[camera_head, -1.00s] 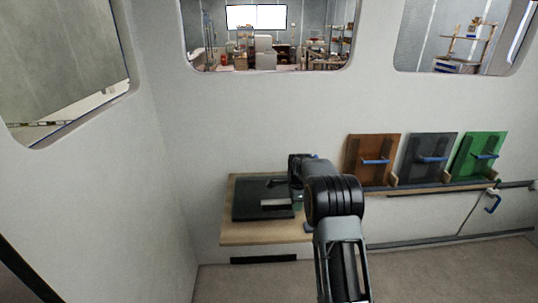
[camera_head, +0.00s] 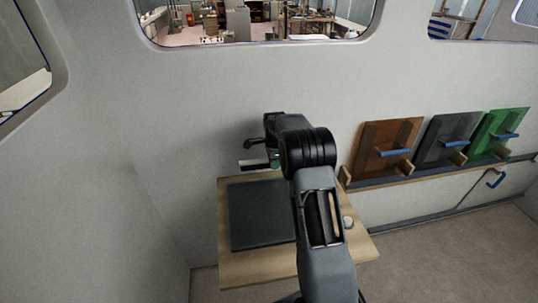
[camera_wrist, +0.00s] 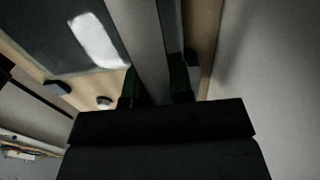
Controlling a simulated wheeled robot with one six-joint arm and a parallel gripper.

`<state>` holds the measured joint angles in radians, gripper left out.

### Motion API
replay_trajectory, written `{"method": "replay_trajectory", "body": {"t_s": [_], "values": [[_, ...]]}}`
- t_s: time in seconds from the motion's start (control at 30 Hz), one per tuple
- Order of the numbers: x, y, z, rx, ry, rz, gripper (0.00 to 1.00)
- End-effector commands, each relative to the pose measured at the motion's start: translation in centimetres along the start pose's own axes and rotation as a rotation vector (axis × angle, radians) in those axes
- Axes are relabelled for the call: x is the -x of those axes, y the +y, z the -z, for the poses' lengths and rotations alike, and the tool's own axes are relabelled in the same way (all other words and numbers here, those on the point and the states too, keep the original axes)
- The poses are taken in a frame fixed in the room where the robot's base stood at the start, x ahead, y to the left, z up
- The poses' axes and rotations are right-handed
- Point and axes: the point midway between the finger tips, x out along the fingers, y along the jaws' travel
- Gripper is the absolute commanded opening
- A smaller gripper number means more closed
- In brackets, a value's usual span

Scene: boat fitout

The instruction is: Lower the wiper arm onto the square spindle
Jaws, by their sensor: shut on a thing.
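My gripper (camera_head: 272,162) is shut on a grey bar, which looks like the wiper arm (camera_head: 253,164). The gripper is near the wall, at the back edge of the wooden table (camera_head: 235,271), and the bar sticks out to its left. In the wrist view the bar (camera_wrist: 152,40) runs between the dark green finger pads of the gripper (camera_wrist: 155,90) and on past the top of the picture. Its far end is out of that view. I cannot make out the square spindle in either view; my arm hides part of the table.
A dark panel (camera_head: 258,222) lies on the table, with a bright patch on it in the wrist view. A small round knob (camera_head: 348,222) stands at its right. Brown (camera_head: 376,165), grey (camera_head: 436,148) and green (camera_head: 506,122) boards with blue handles stand on a wall ledge.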

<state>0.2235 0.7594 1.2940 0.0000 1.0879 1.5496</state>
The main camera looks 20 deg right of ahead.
Motion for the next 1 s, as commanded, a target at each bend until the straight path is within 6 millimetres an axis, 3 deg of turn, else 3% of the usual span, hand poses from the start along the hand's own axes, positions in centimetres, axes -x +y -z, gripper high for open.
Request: {"method": "replay_trajectory", "body": {"t_s": [0.47, 1.0], "values": [[-1.1, 0.0, -0.4, 0.006, 0.0, 0.0, 0.0], [-3.9, 0.0, -0.1, 0.002, 0.0, 0.0, 0.0]]}}
